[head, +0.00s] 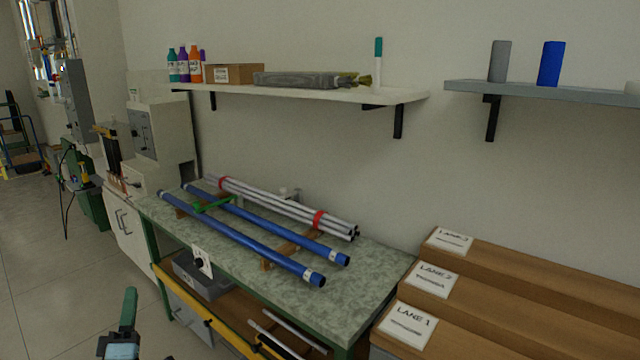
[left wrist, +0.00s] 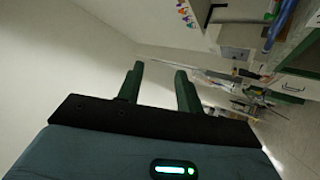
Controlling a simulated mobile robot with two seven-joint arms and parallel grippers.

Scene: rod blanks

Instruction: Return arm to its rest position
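My left gripper (head: 125,315) shows at the bottom left of the head view, over the floor and apart from the bench. In the left wrist view its two green fingers (left wrist: 158,80) stand apart with nothing between them. Two blue rods (head: 240,238) lie on wooden supports on the green-topped workbench (head: 345,280). A bundle of grey rods with red bands (head: 285,208) lies behind them. My right gripper is not in view.
Wooden lanes with labels (head: 410,325) stand at the right. A shelf (head: 300,92) with bottles and a box and a second shelf (head: 550,92) are on the wall. A grey bin (head: 200,278) sits below the benchtop. The floor (head: 50,290) at the left is clear.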

